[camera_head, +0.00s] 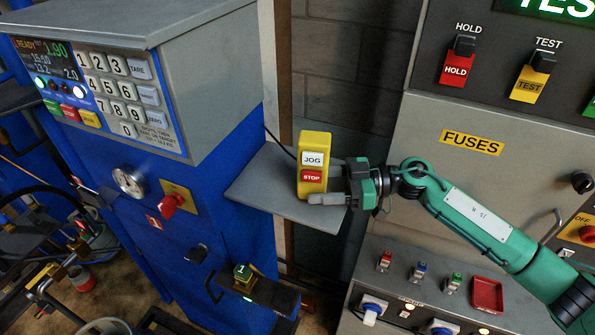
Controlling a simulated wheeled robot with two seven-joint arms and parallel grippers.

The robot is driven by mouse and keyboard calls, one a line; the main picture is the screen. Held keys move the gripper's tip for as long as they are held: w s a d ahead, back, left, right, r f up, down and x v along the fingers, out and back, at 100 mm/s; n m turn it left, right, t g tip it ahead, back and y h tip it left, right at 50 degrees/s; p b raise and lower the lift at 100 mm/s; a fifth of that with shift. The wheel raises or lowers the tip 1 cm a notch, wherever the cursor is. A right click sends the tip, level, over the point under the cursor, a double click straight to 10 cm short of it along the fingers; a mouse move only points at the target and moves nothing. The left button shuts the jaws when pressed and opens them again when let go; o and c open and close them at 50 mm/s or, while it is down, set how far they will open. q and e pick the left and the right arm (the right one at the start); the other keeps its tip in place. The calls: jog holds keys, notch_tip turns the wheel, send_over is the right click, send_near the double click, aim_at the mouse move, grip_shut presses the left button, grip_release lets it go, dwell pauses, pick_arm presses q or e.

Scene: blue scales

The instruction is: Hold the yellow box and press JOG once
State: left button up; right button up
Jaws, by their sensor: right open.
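The yellow box (314,141) stands upright on a grey shelf (262,186). Its front carries a white JOG button (313,159) and a red STOP button (312,176) below it. My right gripper (322,189) comes in from the right and is open at the box's lower right. One grey finger lies across the front of the box's foot, below STOP. My left gripper is not in view.
A blue scale cabinet (235,130) with a keypad stands at left. A grey panel (420,125) with HOLD and TEST switches rises at right, with small switches and a red tray (487,294) lower down. A dark cable runs to the box. The shelf's left part is clear.

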aim_at(305, 186)
jog(key=a+p, duration=0.1)
jog(key=a, duration=0.2)
jog(key=shift+s+r+p, duration=0.1)
jog(key=shift+p, duration=0.3)
jog(key=shift+a+f, duration=0.2)
jog(key=shift+a, duration=0.1)
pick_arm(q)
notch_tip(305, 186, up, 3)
pick_arm(e)
jog(key=c, duration=0.6)
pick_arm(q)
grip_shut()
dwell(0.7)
